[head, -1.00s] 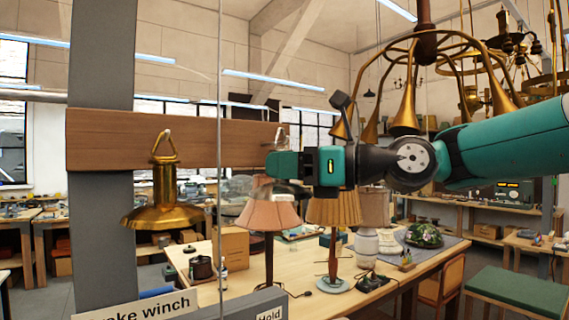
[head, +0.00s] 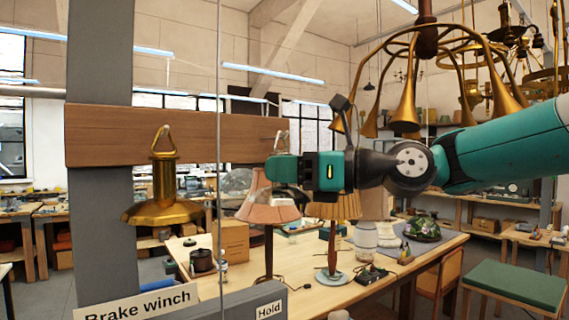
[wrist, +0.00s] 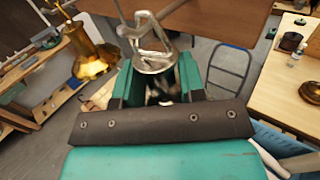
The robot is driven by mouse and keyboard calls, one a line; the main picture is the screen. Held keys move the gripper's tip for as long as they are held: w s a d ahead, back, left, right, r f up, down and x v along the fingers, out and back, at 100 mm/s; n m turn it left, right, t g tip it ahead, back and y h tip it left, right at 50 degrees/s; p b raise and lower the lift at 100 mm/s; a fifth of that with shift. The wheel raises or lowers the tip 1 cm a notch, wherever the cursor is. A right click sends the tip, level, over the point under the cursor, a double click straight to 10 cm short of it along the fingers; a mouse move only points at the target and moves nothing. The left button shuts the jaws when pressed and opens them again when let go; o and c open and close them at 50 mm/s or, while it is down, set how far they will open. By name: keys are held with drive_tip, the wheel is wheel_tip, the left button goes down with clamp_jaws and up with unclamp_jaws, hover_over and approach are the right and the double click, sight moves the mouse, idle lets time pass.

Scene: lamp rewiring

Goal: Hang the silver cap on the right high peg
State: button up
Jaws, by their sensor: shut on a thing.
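The silver cap's wire loop and top (wrist: 150,55) show in the wrist view between the green fingers of my gripper (wrist: 157,88). My gripper is shut on it. The rest of the cap is hidden by the gripper. In the head view my gripper (head: 276,169) is just below the right end of the wooden board, by the right high peg (head: 282,137). The loop is close to the peg; I cannot tell whether it is over it. A brass cap (head: 162,190) hangs by its loop on the left peg (head: 163,131).
The wooden board (head: 110,135) is fixed to a grey post (head: 100,60). A thin vertical cable (head: 219,80) runs in front of it. A brake winch box (head: 235,309) stands below. A bench with lamps (head: 268,212) lies behind; a brass chandelier (head: 404,110) hangs upper right.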

idle(0.4)
drive_tip(key=o, duration=1.1)
drive_tip(key=shift+c, duration=0.2)
